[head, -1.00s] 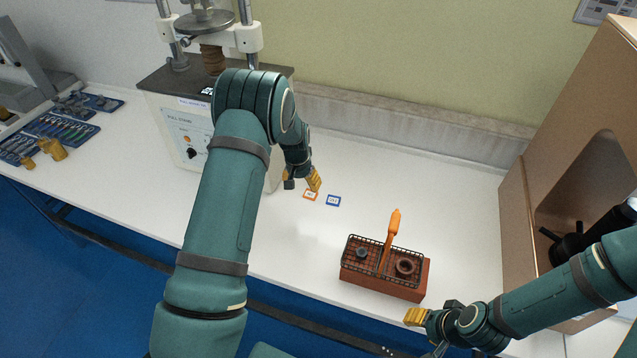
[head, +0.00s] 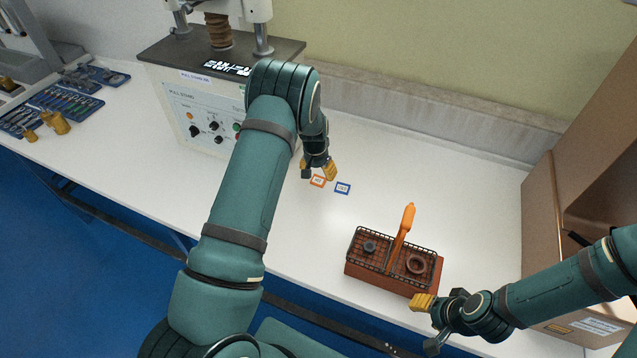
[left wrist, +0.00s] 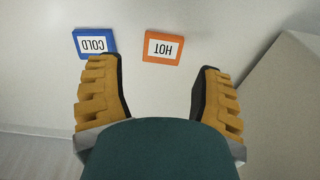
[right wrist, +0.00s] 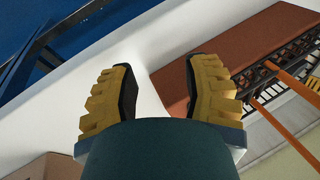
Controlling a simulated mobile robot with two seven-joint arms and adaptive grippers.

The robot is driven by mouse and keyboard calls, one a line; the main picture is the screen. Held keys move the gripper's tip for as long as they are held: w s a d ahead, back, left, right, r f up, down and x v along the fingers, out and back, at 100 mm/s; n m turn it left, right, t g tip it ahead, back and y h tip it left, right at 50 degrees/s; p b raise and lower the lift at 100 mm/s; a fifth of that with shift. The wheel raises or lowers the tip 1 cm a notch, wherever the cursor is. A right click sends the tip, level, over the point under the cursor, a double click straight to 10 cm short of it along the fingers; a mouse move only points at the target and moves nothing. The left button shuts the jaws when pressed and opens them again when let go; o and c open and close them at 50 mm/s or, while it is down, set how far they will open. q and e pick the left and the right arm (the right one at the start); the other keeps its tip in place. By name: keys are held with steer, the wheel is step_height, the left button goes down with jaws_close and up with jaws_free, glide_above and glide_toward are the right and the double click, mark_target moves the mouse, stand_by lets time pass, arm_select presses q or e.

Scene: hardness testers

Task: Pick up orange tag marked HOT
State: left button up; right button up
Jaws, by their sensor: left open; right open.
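The orange tag marked HOT (head: 318,181) lies flat on the white bench, just below my left gripper in the head view. In the left wrist view the orange tag (left wrist: 163,48) shows upside down, ahead of and between the open fingers. The blue tag marked COLD (head: 343,188) lies beside it; it also shows in the left wrist view (left wrist: 95,42), near the left fingertip. My left gripper (head: 319,173) is open and empty, above the bench by the orange tag. My right gripper (head: 423,303) is open and empty, by the bench's front edge.
The bench behind the tags is clear.

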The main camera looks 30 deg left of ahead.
mark_target(318, 180)
arm_select(q)
steer(key=f, duration=0.1)
steer(key=f+b, duration=0.1)
steer(key=f, duration=0.1)
steer(key=f+b, duration=0.1)
steer(key=f, duration=0.1)
steer(key=shift+w+a, duration=0.25)
steer(key=shift+w, duration=0.05)
arm_select(e)
steer(key=shift+x, duration=1.2)
arm_select(q)
steer(key=shift+d, duration=0.1)
steer(key=shift+r, duration=0.1)
steer(key=shift+c, duration=0.8)
arm_select(e)
steer(key=shift+r, duration=0.1)
arm_select(q)
steer(key=c, duration=0.5)
